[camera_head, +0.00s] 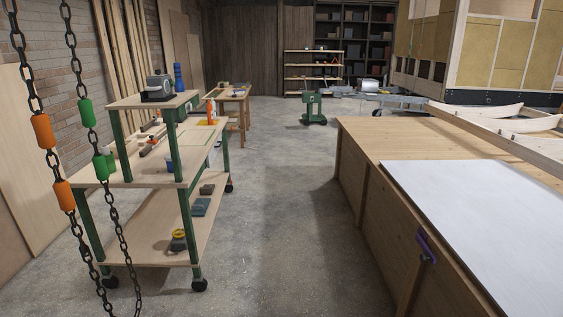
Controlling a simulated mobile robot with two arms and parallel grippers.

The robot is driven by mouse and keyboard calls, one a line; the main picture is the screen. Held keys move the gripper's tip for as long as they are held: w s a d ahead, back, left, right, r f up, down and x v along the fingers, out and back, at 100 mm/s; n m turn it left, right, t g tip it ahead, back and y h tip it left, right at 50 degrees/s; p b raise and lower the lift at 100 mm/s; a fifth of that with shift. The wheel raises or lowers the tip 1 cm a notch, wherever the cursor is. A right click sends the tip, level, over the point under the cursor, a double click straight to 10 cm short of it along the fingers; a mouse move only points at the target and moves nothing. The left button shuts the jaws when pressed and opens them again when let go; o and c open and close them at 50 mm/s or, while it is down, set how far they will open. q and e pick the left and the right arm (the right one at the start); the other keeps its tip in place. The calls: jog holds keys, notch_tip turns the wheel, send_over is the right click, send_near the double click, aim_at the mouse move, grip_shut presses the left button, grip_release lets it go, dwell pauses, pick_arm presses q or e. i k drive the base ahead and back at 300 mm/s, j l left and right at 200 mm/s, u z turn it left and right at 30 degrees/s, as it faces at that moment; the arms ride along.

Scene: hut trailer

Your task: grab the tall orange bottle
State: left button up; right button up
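A tall orange bottle (211,112) stands upright on the middle shelf of the wheeled cart with green legs (190,185), near its far right corner. It is small in the view, and its lower part is near a green-edged item on the shelf. Neither of my grippers shows in the head view.
The cart's top holds a grey machine (158,86) and a blue bottle (178,77). Chains with orange and green sleeves (42,131) hang at the near left. A wooden bench (385,195) with a white sheet (480,215) fills the right. The concrete floor (285,200) between is clear.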

aim_at(209, 109)
jog(key=i, duration=2.45)
jog(key=i+l+u, duration=0.2)
jog(key=i+u, duration=0.15)
jog(key=i, duration=0.4)
jog(key=i+l+u, duration=0.4)
jog(key=i, duration=0.3)
jog(key=i+l+u, duration=0.35)
jog(key=i+l, duration=0.2)
jog(key=i, duration=0.1)
